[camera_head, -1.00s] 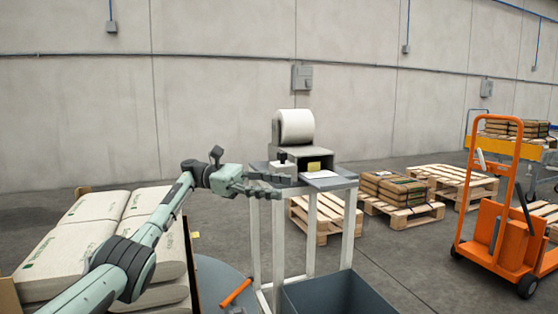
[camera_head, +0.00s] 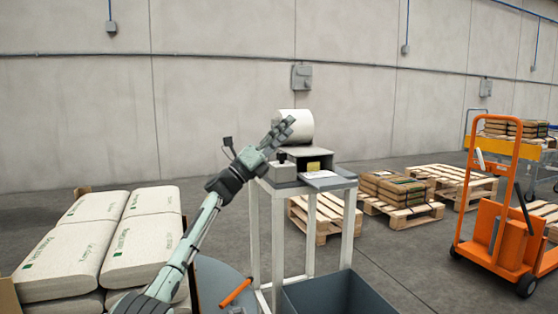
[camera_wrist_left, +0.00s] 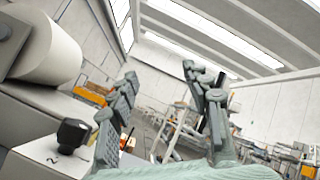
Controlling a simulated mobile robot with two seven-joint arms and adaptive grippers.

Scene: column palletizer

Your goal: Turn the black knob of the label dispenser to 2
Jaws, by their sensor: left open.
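The label dispenser (camera_head: 318,153) stands on a metal stand, with a white label roll (camera_head: 297,115) on top. Its black knob (camera_head: 282,158) sits on a small grey box (camera_head: 283,173) at the dispenser's left side. In the left wrist view the black knob (camera_wrist_left: 73,132) is at the lower left, with a "2" printed beside it on the pale box top (camera_wrist_left: 40,158); its pointer setting cannot be told. My left gripper (camera_head: 289,130) is open and empty, tilted upward above the knob and apart from it. Its spread fingers (camera_wrist_left: 160,72) show in the wrist view. My right gripper is out of view.
Stacked white sacks (camera_head: 140,248) lie at the left. A grey-blue bin (camera_head: 340,295) is below the stand. Wooden pallets (camera_head: 450,180) and an orange hand truck (camera_head: 495,225) are to the right. The air above the dispenser is clear.

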